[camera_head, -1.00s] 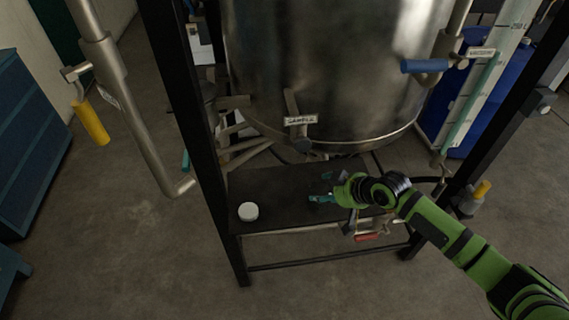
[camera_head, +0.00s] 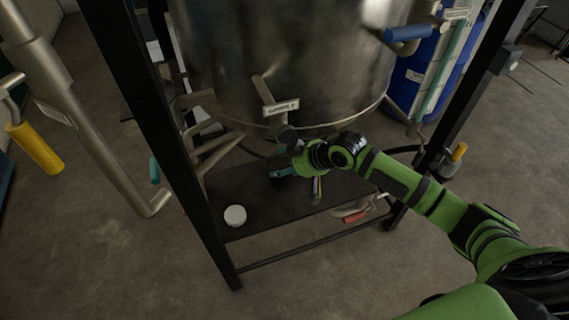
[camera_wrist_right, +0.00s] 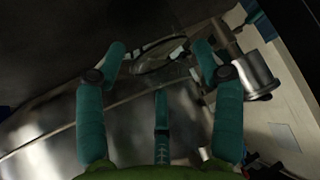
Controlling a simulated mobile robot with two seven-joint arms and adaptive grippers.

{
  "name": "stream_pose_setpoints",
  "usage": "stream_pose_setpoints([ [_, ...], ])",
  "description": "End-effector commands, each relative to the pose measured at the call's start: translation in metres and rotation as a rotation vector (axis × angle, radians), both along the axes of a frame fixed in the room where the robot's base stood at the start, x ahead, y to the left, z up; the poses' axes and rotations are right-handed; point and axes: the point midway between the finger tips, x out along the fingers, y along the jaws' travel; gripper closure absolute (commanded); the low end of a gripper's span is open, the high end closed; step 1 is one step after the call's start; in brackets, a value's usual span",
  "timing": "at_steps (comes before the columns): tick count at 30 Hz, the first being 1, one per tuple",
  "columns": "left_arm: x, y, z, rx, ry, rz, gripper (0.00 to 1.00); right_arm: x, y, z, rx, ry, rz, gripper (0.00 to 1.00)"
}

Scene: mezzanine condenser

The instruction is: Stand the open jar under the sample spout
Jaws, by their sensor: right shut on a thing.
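The sample spout (camera_head: 289,135) hangs at the lower front of the steel vessel, beside a SAMPLE label (camera_head: 281,107). My right gripper (camera_head: 281,172) is just below the spout, above the dark shelf. In the wrist view its teal fingers (camera_wrist_right: 158,62) are closed around a clear, glass-like thing (camera_wrist_right: 158,50), apparently the open jar, whose curved rim shows faintly. In the head view the jar is too dark and small to make out. I cannot tell whether it touches the shelf. My left gripper is not in view.
A white round lid-like thing (camera_head: 235,215) lies at the shelf's left end. The dark shelf (camera_head: 262,207) has bare room around it. Black frame posts (camera_head: 160,125) stand at both sides. A red-handled valve (camera_head: 355,217) is low at the right; the steel vessel (camera_head: 290,60) is above.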

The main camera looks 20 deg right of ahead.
Motion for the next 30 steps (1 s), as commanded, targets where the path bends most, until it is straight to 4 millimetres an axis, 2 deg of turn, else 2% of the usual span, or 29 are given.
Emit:
stream_pose_setpoints([
  [5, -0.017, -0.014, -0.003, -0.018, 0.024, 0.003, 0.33, 0.001, 0.000, -0.003, 0.002, -0.003, 0.000, 0.76],
  [6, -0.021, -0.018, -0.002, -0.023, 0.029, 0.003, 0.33, 0.001, 0.000, -0.003, 0.001, -0.003, 0.000, 0.20],
  [7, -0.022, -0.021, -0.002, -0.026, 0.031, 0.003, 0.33, 0.001, 0.000, -0.003, 0.001, -0.003, 0.000, 0.08],
  [10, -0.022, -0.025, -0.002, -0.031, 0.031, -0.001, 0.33, 0.001, 0.000, -0.003, 0.001, -0.003, 0.000, 0.08],
  [17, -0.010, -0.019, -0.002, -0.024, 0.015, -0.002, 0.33, 0.001, 0.000, -0.003, 0.001, -0.003, 0.000, 0.08],
  [22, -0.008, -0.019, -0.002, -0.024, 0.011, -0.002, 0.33, -0.002, -0.003, 0.005, -0.001, -0.004, 0.000, 0.08],
  [26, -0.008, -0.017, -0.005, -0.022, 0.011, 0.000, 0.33, -0.013, -0.011, 0.018, -0.001, -0.005, 0.000, 0.08],
  [30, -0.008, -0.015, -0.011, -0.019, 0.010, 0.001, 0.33, -0.031, -0.024, 0.040, -0.004, -0.006, 0.001, 0.08],
])
